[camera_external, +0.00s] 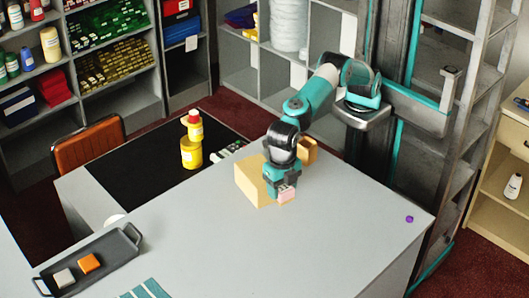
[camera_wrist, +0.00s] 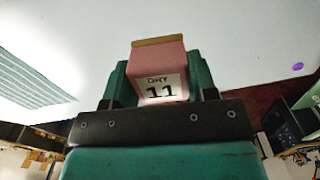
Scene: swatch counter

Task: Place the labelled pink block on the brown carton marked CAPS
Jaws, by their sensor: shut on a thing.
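The pink block (camera_external: 287,195) is held in my gripper (camera_external: 279,184), which is shut on it. In the wrist view the pink block (camera_wrist: 158,58) sits between the teal fingers (camera_wrist: 158,85), with a white label reading "11" under a small word and a brownish strip along its far edge. A tan carton (camera_external: 247,184) stands on the grey counter just left of and behind the gripper. A smaller orange-brown carton (camera_external: 309,150) stands behind my gripper, partly hidden by it. No CAPS marking is readable on either carton.
A dark tray (camera_external: 121,246) holding a grey block and an orange block lies at the front left, near striped teal swatches (camera_external: 146,290). Yellow bottles (camera_external: 191,152) stand on a black mat (camera_external: 130,172). A purple cap (camera_external: 409,219) lies at right. The counter's front middle is clear.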

